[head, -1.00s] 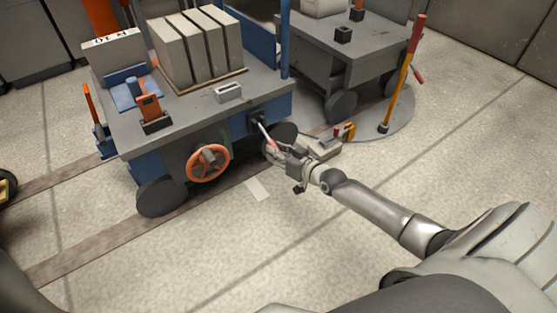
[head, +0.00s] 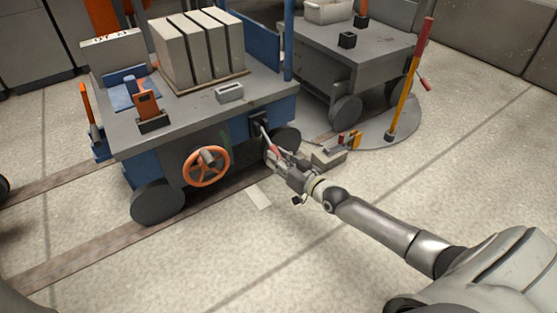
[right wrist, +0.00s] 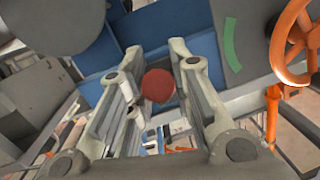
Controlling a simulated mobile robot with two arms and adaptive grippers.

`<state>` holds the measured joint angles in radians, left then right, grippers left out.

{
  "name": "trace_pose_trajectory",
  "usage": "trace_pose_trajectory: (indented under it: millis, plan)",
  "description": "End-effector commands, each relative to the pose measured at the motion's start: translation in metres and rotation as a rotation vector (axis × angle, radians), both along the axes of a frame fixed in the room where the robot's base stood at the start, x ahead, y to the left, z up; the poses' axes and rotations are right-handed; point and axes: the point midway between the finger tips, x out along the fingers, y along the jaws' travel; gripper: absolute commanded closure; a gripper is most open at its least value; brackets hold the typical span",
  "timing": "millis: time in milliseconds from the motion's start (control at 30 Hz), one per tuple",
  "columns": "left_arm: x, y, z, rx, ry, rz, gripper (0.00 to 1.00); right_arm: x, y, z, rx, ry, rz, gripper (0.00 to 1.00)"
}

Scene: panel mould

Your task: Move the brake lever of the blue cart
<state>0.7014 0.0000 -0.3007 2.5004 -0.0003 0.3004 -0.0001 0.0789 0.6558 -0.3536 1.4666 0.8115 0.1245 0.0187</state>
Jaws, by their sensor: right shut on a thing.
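The blue cart (head: 195,115) with a grey top stands at the centre left of the head view. Its brake lever (head: 263,132) comes out of a dark bracket on the cart's near side, right of the orange handwheel, and slants down to the right. My right gripper (head: 277,155) is shut on the lever's red grip. In the right wrist view, the lever's round red end (right wrist: 158,85) shows between the two fingers of the right gripper (right wrist: 154,62). The fingers hide part of the lever in the head view. My left gripper is not in view.
The orange handwheel (head: 206,166) is left of the lever, with a green arc mark between them. A grey cart (head: 350,55) stands behind right. A yellow lever with a red grip (head: 409,85) rises from a round floor plate. The near floor is clear.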

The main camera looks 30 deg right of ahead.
Motion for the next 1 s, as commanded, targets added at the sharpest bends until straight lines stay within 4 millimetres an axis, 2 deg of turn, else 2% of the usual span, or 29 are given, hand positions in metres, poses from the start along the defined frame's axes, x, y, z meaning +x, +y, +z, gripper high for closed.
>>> trace_pose_trajectory:
  millis: [100, 133, 300, 700, 867, 1000]
  plan:
    - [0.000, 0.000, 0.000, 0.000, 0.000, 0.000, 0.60, 0.001, -0.001, 0.000, 0.001, 0.000, -0.002, 1.00]
    - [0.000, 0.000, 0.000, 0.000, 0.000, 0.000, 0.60, 0.001, -0.001, 0.000, 0.001, 0.000, -0.002, 0.78]
    - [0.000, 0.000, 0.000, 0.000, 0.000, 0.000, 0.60, 0.000, -0.001, 0.000, 0.001, 0.000, -0.002, 0.57]
    - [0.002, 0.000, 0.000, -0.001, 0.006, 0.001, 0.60, -0.004, -0.001, 0.000, 0.001, 0.001, -0.001, 0.57]
    - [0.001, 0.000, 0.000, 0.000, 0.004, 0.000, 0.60, -0.022, -0.004, 0.000, 0.001, 0.003, 0.000, 0.57]
    - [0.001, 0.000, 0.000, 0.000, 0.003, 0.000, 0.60, -0.046, -0.009, 0.002, 0.001, 0.004, -0.001, 0.57]
